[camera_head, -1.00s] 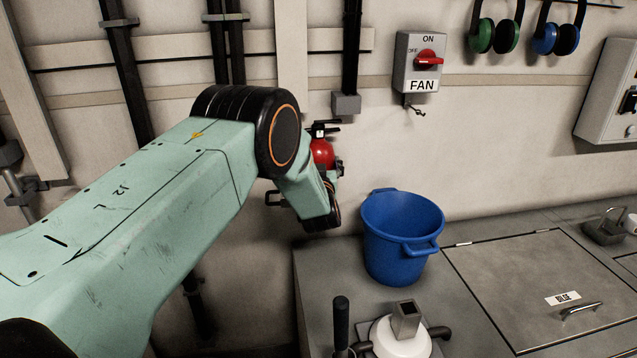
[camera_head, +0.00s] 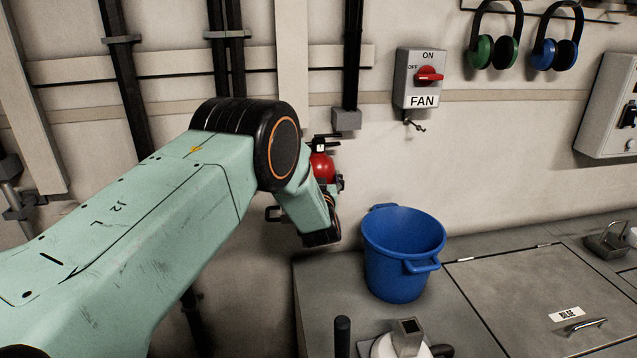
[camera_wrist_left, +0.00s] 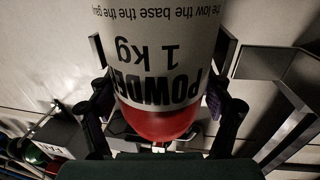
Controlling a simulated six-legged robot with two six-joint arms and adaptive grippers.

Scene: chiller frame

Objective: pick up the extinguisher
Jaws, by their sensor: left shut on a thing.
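The red extinguisher (camera_head: 322,167) is upright against the wall, with its black valve and handle on top. My left arm hides its lower part in the head view. In the left wrist view the extinguisher (camera_wrist_left: 165,75) fills the middle, upside down, with a white label reading POWDER 1 kg above a red end. The dark fingers of my left gripper (camera_wrist_left: 162,105) lie on both sides of its body, shut on it. In the head view the fingers are mostly hidden behind the wrist. My right gripper is not in view.
A blue bucket (camera_head: 402,265) stands on the grey counter (camera_head: 325,285), close to the right of my left wrist. A FAN switch box (camera_head: 419,78) and ear defenders (camera_head: 494,50) are on the wall at right. Grey metal brackets (camera_wrist_left: 285,65) show beside the extinguisher in the wrist view.

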